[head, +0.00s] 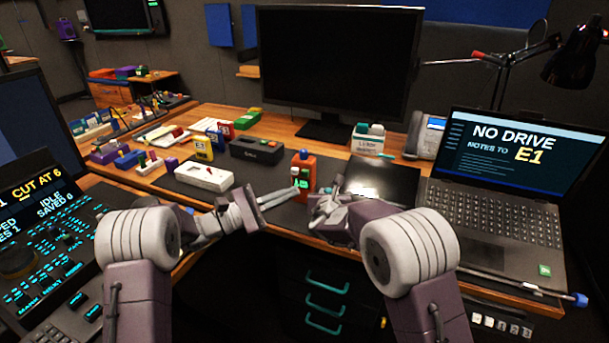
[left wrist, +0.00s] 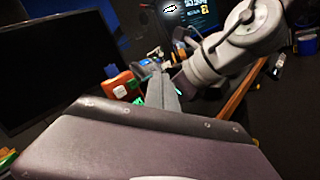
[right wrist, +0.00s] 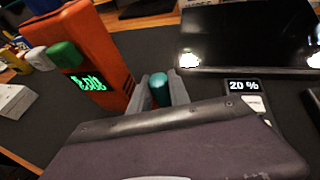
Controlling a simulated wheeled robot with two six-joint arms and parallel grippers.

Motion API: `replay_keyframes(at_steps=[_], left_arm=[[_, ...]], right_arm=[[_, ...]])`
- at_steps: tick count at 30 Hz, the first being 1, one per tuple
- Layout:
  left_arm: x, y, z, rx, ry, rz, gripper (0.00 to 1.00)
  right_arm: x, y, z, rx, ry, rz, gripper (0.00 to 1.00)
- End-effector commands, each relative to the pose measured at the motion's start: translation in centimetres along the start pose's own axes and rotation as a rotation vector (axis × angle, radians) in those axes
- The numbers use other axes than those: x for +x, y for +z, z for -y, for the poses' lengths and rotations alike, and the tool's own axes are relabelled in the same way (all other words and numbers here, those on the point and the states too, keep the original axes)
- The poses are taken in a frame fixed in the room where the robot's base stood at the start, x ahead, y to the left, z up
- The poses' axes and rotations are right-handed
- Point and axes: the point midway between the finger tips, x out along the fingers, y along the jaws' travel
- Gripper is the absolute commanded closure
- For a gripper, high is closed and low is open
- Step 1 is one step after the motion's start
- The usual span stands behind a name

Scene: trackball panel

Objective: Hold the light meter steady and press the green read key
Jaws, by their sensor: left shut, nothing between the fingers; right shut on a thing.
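The orange light meter (head: 311,168) stands upright on the dark mat between my grippers. Its green key (right wrist: 65,54), a white key (right wrist: 36,57) and a lit green display (right wrist: 88,83) show in the right wrist view. My left gripper (head: 296,190) is shut and empty, its tips close to the meter's lower left front; I cannot tell whether they touch. The meter also shows left of its fingers in the left wrist view (left wrist: 117,80). My right gripper (head: 322,200) is shut on a teal, round-topped piece (right wrist: 158,88) right of the meter; whether it joins the meter is unclear.
A white box (head: 203,176) lies to the left and a black box (head: 257,151) behind. A small device reading 20 % (right wrist: 246,92) lies right of my right fingers.

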Motion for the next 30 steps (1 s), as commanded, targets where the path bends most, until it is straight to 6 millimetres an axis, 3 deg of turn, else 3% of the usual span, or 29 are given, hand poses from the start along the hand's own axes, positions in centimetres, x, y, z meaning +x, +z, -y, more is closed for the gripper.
replay_keyframes(at_steps=[8, 30], left_arm=[[-0.4, 0.1, -0.1, 0.001, 0.001, -0.001, 1.00], [-7.0, 2.2, -1.7, 0.000, 0.002, -0.001, 1.00]], right_arm=[[0.0, -0.1, 0.0, 0.000, 0.000, -0.003, 1.00], [0.0, -0.1, 0.0, 0.000, 0.000, -0.003, 1.00]])
